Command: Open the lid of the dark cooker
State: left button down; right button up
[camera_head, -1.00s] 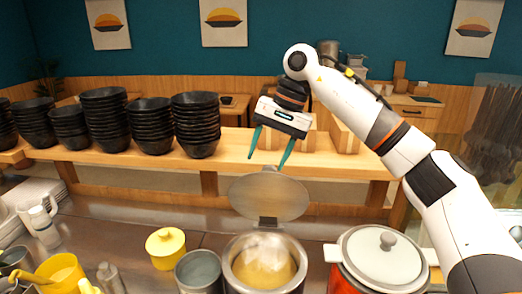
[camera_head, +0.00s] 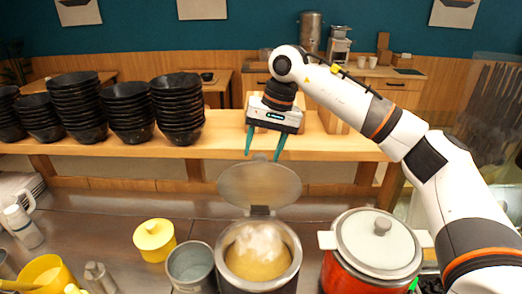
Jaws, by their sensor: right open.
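The dark cooker (camera_head: 228,273) stands on the counter at the bottom middle of the head view. Its round grey lid (camera_head: 260,184) is raised and stands up at the back of the pot, on a hinge. Yellowish food with white steam (camera_head: 258,252) shows inside. My right gripper (camera_head: 263,157) hangs above and behind the raised lid, fingers pointing down. Its two green fingers are spread apart with nothing between them. The fingertips appear just above the lid's top edge; whether they touch it is hard to tell. My left gripper is not in view.
A red cooker (camera_head: 345,277) with a closed pale lid stands to the right. A grey metal pot (camera_head: 190,267), a yellow lidded pot (camera_head: 154,242) and a yellow container (camera_head: 48,272) stand left. Stacks of black bowls (camera_head: 178,112) fill the shelf's left part. Bare counter lies behind the yellow pot.

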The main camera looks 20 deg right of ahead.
aim_at(260, 184)
jog(key=shift+x, duration=1.1)
jog(key=shift+s, duration=0.1)
grip_shut()
